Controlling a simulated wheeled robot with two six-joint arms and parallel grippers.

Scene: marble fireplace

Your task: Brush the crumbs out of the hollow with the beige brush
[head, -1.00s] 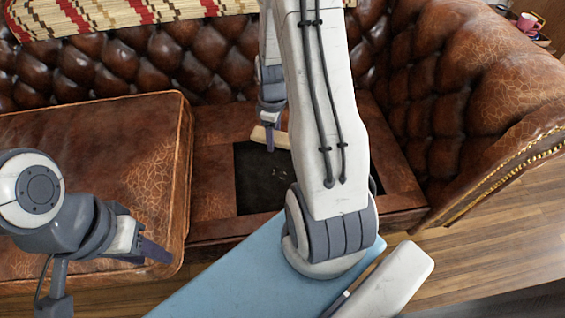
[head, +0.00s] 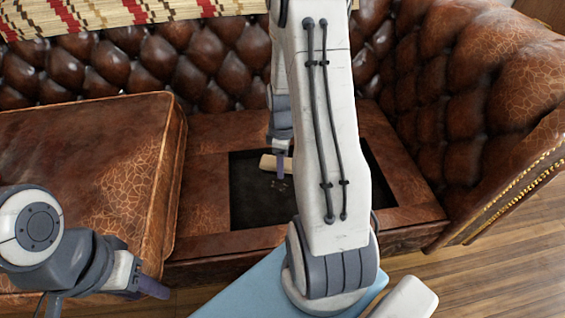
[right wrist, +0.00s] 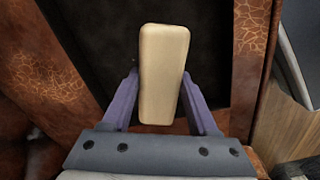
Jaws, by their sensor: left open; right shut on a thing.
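The beige brush (head: 267,162) is a small pale block over the far part of the dark hollow (head: 250,205) in the leather sofa seat. My right gripper (head: 280,166) is shut on it; the right wrist view shows the brush (right wrist: 163,75) between its purple fingers. Small crumbs (head: 281,184) lie on the hollow's floor just nearer than the brush. I cannot tell whether the brush touches the floor. My right arm hides the hollow's right middle part. My left gripper (head: 150,288) is open and empty at the lower left, away from the hollow.
A raised leather cushion (head: 85,170) stands left of the hollow. The tufted backrest (head: 200,65) is behind, the sofa arm (head: 480,130) to the right. A flat leather frame (head: 205,200) borders the hollow. Wooden floor (head: 490,260) shows at the lower right.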

